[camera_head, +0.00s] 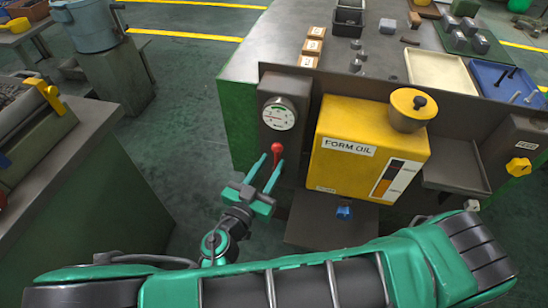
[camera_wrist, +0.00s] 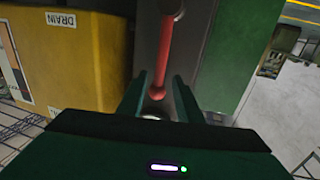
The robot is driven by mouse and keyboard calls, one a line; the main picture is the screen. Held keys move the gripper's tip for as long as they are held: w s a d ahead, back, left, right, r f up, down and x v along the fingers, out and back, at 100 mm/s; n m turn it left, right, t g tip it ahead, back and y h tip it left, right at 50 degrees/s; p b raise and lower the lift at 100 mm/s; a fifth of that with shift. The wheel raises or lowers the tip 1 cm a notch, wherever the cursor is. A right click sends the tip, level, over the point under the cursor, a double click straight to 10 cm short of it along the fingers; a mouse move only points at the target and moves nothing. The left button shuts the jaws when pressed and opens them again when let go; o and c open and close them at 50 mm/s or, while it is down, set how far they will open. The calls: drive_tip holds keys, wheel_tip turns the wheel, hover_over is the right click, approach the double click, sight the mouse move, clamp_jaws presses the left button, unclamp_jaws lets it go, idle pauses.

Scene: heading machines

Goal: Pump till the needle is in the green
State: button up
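The round white pressure gauge (camera_head: 279,114) sits on a dark upright plate on the machine's front, left of the yellow oil tank. A green band shows on its dial, but the needle is too small to read surely. The red-knobbed pump lever (camera_head: 278,148) is just below the gauge; its red rod (camera_wrist: 163,50) also shows in the wrist view. My gripper (camera_head: 271,162) is open at the lever, its two green fingers apart. In the wrist view the rod's near end lies between the fingers (camera_wrist: 157,96), with gaps visible on both sides.
The yellow FORM OIL tank (camera_head: 365,150) stands close right of the lever, with a yellow funnel cup (camera_head: 410,112) on top. A dark tray (camera_head: 455,178) and yellow knob (camera_head: 518,167) are farther right. Open green floor (camera_head: 190,110) lies left of the machine.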

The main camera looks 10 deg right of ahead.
drive_tip(key=shift+x, duration=1.35)
clamp_jaws()
